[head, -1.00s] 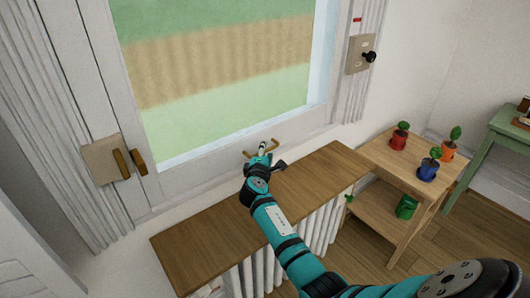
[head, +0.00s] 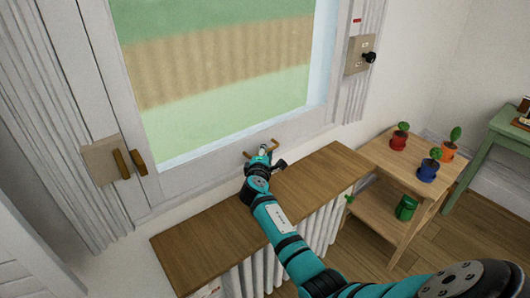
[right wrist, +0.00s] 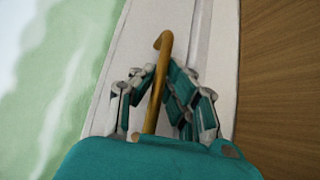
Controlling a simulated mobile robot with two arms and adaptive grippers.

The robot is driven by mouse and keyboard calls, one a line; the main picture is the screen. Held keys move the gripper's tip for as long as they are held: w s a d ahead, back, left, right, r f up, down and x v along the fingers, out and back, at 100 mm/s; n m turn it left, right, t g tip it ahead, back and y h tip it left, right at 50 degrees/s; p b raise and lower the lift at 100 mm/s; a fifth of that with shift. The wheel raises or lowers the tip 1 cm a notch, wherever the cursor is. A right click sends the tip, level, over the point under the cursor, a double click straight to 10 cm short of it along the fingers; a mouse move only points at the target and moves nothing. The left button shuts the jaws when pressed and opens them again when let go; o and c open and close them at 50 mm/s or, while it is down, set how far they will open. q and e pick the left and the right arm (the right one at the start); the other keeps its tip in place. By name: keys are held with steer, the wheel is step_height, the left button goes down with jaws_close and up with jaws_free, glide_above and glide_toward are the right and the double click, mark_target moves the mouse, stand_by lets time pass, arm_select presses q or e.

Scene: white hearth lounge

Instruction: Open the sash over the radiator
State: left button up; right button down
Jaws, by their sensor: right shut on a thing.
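The sash (head: 215,170) is a white frame around a large pane, standing over the wooden top of the radiator (head: 268,268). It looks closed, its bottom rail low against the frame. A brass pull handle (head: 274,143) sits on the bottom rail; in the right wrist view the brass bar (right wrist: 165,42) runs between the fingers. My right gripper (head: 264,151) is at this handle and shut on it, with a finger on each side of the bar in the right wrist view (right wrist: 158,88). My left gripper is not in view.
A wooden shelf (head: 230,222) covers the radiator, close under my right arm. A plate with brass levers (head: 101,161) is left of the pane. A switch plate with a black knob (head: 358,56) is at right. A wooden stand (head: 400,170) holds several small potted plants.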

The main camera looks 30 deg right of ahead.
steer(key=shift+r, duration=0.1)
steer(key=p, duration=2)
glide_toward(265, 78)
steer(key=w+d, duration=0.1)
steer(key=w+d+r, duration=0.1)
steer(key=w+d, duration=0.1)
steer(key=shift+d+r, duration=0.1)
steer(key=shift+d, duration=0.15)
steer(key=c, duration=1.4)
jaws_free()
steer(key=v, duration=1.2)
steer(key=shift+s, duration=0.1)
